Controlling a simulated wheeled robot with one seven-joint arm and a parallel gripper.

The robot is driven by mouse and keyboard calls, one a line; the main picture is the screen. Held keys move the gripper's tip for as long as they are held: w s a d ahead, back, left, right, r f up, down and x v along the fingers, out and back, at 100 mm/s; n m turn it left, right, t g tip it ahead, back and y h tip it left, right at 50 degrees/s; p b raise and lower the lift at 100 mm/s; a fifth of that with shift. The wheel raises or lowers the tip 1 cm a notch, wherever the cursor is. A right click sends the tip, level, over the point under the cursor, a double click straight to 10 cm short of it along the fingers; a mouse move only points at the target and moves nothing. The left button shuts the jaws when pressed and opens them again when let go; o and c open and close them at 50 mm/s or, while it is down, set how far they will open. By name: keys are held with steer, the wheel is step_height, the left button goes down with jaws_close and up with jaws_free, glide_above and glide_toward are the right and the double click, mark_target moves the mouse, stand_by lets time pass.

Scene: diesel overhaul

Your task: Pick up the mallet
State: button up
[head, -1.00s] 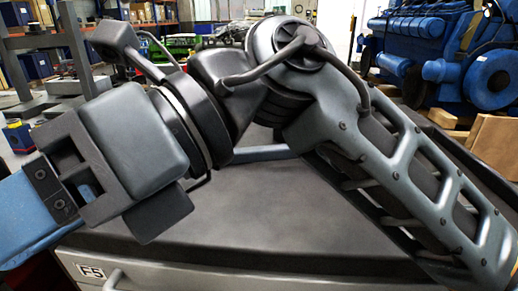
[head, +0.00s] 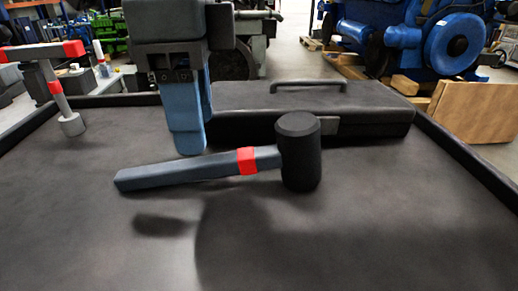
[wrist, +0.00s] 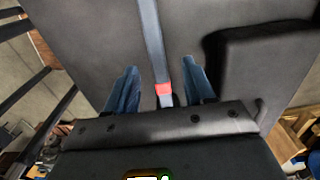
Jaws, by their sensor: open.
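The mallet lies on the dark cart top (head: 380,235). Its black cylindrical head (head: 299,155) is at the right. Its grey-blue handle (head: 185,172), with a red band (head: 246,161), points left. My gripper (head: 190,148) points down at the handle, with blue fingertips just behind or above its middle in the head view. In the wrist view, my gripper (wrist: 160,66) is open. The handle (wrist: 150,35) and red band (wrist: 163,89) show between its two separated fingers. The mallet head is hidden there behind the gripper body. No grip on the handle shows.
A black case (head: 310,108) with a handle lies close behind the mallet. A red-ended T-shaped tool (head: 45,52) stands at the far left. A raised rim edges the cart top. The front of the cart top is clear.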

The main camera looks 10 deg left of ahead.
mark_target(198, 161)
steer(key=shift+s+a+f, duration=0.1)
steer(key=shift+s+f, duration=0.05)
steer(key=shift+f, duration=1.45)
steer(key=shift+s+f, duration=0.1)
steer(key=shift+f, duration=1.45)
steer(key=shift+c, duration=0.5)
jaws_close()
